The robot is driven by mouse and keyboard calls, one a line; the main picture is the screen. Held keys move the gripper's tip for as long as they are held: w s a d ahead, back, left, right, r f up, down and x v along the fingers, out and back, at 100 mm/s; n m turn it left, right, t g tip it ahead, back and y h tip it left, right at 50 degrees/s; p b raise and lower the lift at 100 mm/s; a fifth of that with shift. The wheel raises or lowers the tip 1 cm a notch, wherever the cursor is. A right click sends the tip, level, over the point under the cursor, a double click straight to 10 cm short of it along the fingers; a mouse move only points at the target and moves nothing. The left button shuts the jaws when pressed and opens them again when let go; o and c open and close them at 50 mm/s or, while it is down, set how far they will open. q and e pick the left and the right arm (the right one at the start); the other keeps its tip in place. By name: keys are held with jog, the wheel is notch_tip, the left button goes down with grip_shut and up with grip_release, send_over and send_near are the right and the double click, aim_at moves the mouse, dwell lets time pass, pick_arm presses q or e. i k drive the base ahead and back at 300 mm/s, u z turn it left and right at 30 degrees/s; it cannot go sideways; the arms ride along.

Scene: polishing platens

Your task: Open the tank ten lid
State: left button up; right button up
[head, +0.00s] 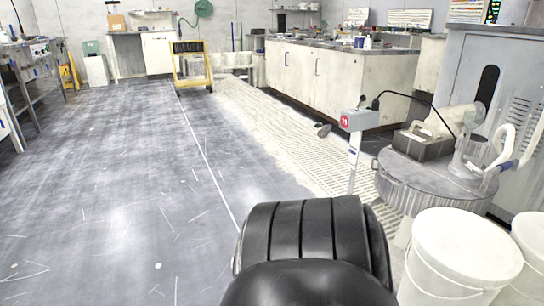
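I cannot make out any tank marked ten or its lid in the head view. A round grey ribbed drum (400,190) with a flat top stands at the right, and a grey box and a pale machine with hoses sit on that top. I cannot tell whether this drum is a tank. Neither of my grippers shows. A black ribbed part of my own body covers the bottom middle and hides the floor there.
White buckets (465,247) stand at the lower right. A post with a red and white sign (358,121) stands beside the drum. A long white counter (310,70) and a yellow cart (192,66) are farther back. The dark floor (110,190) at left is open.

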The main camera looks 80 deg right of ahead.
aim_at(408, 172)
jog(key=z, duration=3.6)
jog(key=k, duration=0.7)
jog(key=u, duration=2.7)
jog(key=i, duration=0.2)
jog(key=z, duration=1.25)
jog(key=i, duration=1.8)
jog(key=z, duration=1)
jog(key=i, duration=1.1)
jog(key=z, duration=1.25)
jog(key=i, duration=0.85)
jog(key=u, duration=0.05)
